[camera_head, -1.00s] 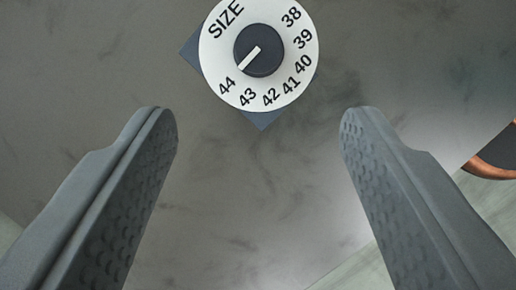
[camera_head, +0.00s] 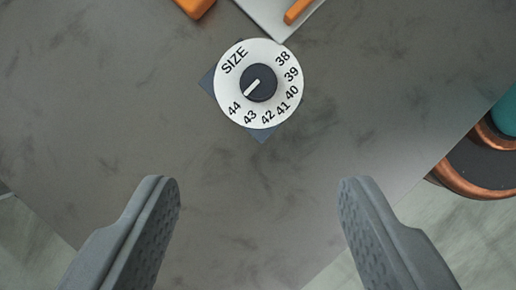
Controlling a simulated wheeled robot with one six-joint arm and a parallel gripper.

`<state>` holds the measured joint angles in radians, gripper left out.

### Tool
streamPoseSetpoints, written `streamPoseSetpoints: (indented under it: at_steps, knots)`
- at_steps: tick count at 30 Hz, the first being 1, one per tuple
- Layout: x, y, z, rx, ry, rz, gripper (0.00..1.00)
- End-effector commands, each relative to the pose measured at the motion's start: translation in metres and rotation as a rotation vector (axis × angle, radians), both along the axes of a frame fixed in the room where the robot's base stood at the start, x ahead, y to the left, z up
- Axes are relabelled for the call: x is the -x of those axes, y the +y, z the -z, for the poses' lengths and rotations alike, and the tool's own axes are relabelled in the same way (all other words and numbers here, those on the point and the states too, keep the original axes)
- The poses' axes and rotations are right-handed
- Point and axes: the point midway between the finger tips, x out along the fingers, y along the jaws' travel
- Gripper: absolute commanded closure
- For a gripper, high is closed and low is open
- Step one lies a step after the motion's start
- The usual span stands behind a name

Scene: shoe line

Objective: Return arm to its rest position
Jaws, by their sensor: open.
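My gripper (camera_head: 258,184) is open and empty, its two grey textured fingers wide apart at the bottom of the view. Ahead of the fingertips, apart from them, a white round size dial (camera_head: 233,85) sits on a dark square base on the grey table. The dial carries the word SIZE and numbers from 38 to 44. Its dark knob (camera_head: 263,76) has a white pointer line aimed to the lower left, toward 44.
At the top edge are an orange piece (camera_head: 194,5) and a light plate (camera_head: 262,14) with an orange bar (camera_head: 298,11). At the right, past the table edge, is a dark round thing with a copper rim (camera_head: 468,185) and a teal part (camera_head: 506,112).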

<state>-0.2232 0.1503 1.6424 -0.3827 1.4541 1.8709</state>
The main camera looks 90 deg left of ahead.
Motion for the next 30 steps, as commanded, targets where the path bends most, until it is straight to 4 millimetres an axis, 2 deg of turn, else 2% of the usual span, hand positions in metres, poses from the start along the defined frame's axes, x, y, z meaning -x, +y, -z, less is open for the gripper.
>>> streamPoseSetpoints:
  at_steps: [8, 19, 30]
  knots:
    - [0.021, -0.010, -0.019, -0.051, -0.056, -0.133, 0.43]
    - [0.068, -0.025, -0.054, -0.105, -0.203, -0.444, 0.43]
    - [0.120, -0.037, -0.088, -0.065, -0.375, -0.739, 0.43]
